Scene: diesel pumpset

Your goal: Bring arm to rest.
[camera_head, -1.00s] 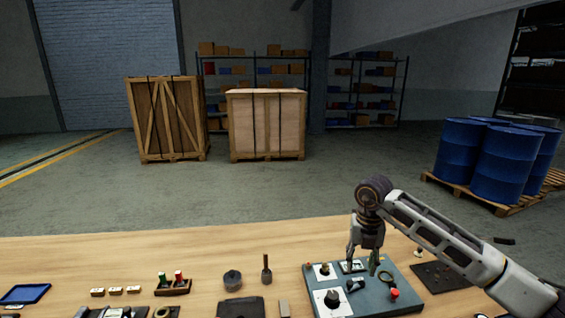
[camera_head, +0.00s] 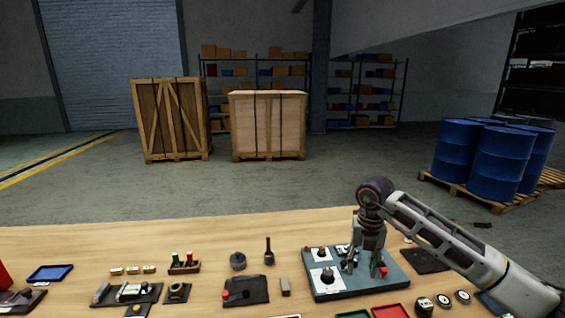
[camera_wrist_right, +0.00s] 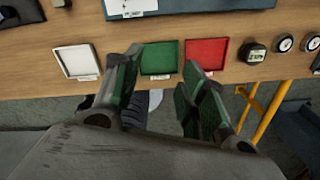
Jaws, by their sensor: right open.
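My right gripper (camera_head: 363,268) is above the blue-grey control panel (camera_head: 325,284) on the wooden table, at the end of my arm coming in from the right. Its fingers are apart with nothing between them. In the right wrist view my right gripper (camera_wrist_right: 163,62) shows two green-padded fingers spread open, with a green tray (camera_wrist_right: 159,60) and a red tray (camera_wrist_right: 205,62) in the background. In the head view the arm hides part of the panel, which carries knobs and a red button (camera_head: 383,271). My left gripper is not in view.
Small parts, including a dark plate (camera_head: 246,291) and a blue tray (camera_head: 50,273), lie across the table (camera_head: 220,235). A white tray (camera_wrist_right: 76,61) and round gauges (camera_wrist_right: 283,43) line its edge. Crates (camera_head: 268,125) and blue barrels (camera_head: 497,160) stand beyond on the floor.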

